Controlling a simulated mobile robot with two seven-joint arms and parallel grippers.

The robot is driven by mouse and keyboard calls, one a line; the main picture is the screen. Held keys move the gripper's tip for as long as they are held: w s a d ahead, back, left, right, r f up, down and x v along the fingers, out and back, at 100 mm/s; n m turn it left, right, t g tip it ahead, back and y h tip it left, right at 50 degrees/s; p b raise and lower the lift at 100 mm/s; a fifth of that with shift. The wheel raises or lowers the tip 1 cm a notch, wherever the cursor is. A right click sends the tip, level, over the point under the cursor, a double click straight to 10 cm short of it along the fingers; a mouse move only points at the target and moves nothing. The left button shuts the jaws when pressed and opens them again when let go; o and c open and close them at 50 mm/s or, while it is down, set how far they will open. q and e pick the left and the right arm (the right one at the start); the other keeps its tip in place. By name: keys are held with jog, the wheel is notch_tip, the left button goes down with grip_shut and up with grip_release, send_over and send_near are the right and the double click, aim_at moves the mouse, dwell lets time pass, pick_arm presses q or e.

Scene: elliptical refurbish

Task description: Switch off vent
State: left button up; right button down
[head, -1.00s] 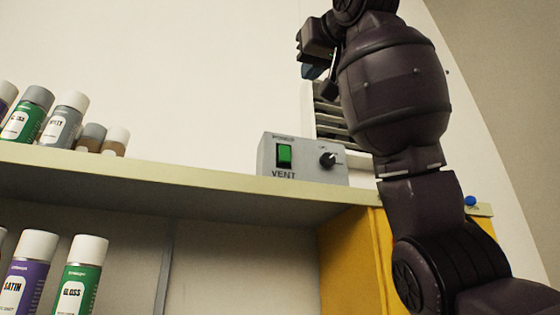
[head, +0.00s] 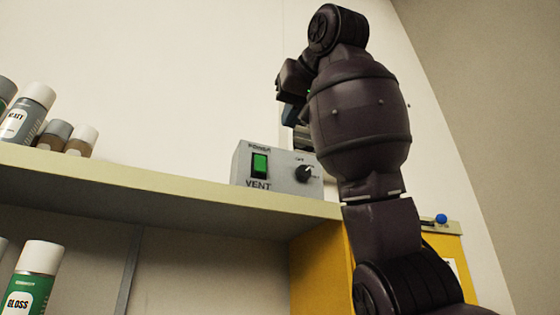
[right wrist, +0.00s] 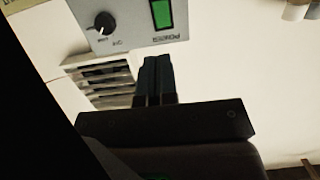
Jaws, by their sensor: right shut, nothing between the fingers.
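The grey VENT control box (head: 243,170) stands on the shelf, left of my right arm. It has a green power switch (head: 260,164) on the left of its face and a black dial knob (head: 303,174) on the right. In the right wrist view the box appears upside down at the top, with the green switch (right wrist: 162,13) and the knob (right wrist: 103,23). My right gripper (right wrist: 157,62) is shut and empty, its fingers side by side. Its fingertips point toward the box and appear apart from it. In the head view my arm partly hides this gripper. My left gripper is not in view.
A slatted wall vent (right wrist: 100,75) is behind the box. Several spray cans and small jars (head: 82,140) stand on the shelf (head: 150,188) at left. A yellow cabinet (head: 322,265) is below the box. The shelf between the jars and box is clear.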

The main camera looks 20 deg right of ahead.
aim_at(261, 168)
jog(key=w+p, duration=0.1)
jog(key=w, duration=0.3)
jog(key=w+f+p, duration=0.1)
jog(key=w+p, duration=0.1)
jog(key=w, duration=0.2)
jog(key=w+f+p, duration=0.1)
jog(key=w+p, duration=0.1)
jog(key=w, duration=0.2)
jog(key=shift+w+a, duration=0.2)
jog(key=shift+w, duration=0.1)
jog(key=shift+w+f+p, duration=0.1)
jog(key=shift+w+p, duration=0.35)
jog(key=shift+w, duration=0.1)
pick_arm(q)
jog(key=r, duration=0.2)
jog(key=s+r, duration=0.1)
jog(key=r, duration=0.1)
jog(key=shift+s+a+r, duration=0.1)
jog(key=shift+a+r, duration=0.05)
pick_arm(e)
jog(key=shift+s, duration=0.1)
